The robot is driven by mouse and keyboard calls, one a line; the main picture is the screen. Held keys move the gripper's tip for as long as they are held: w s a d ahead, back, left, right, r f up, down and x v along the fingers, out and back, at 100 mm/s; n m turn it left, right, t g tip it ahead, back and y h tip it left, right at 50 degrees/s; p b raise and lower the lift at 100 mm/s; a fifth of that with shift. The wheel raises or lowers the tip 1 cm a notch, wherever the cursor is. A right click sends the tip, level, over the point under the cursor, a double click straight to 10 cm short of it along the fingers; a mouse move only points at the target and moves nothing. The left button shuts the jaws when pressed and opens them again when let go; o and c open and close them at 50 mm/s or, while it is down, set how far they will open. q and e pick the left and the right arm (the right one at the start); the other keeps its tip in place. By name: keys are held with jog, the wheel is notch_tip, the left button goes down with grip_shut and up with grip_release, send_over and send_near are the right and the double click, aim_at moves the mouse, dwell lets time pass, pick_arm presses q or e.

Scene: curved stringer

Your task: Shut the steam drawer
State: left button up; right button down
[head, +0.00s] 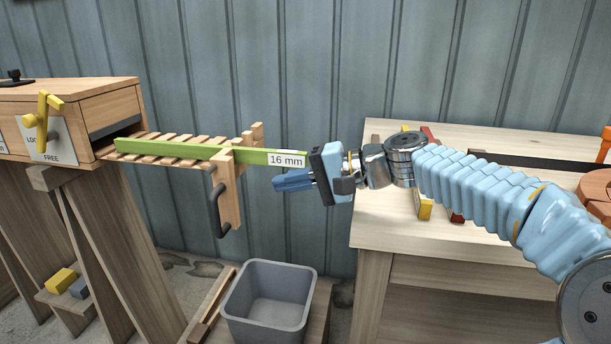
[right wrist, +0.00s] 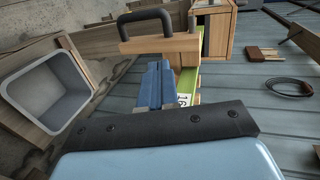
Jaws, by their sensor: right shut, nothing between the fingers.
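The steam box (head: 75,115) stands at the left on a wooden trestle. Its slatted drawer (head: 168,149) is pulled out to the right, with a wooden front (head: 228,190) and a dark handle (head: 216,211). A green strip (head: 200,150) labelled 16 mm lies on the slats and reaches past the front. My right gripper (head: 280,181) is shut and empty, with its blue fingers just right of the drawer front. In the right wrist view, the fingers (right wrist: 152,88) point toward the front (right wrist: 160,44) and handle (right wrist: 146,18); contact is unclear. My left gripper is not in view.
A yellow latch lever (head: 42,118) sits on the box's face beside a LOCK/FREE plate. A grey bin (head: 270,300) stands below the drawer. A workbench (head: 385,232) with clamps and tools stands at the right, beneath my right arm.

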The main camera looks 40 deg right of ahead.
aim_at(232, 186)
jog(key=x, duration=0.6)
jog(key=shift+w+a+r+p, duration=0.15)
jog(key=shift+a+r+p, duration=0.1)
jog(key=shift+r+p, duration=0.1)
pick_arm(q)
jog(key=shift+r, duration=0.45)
pick_arm(e)
jog(key=shift+x, duration=0.8)
jog(key=shift+w+r, duration=0.1)
jog(key=shift+r, duration=0.05)
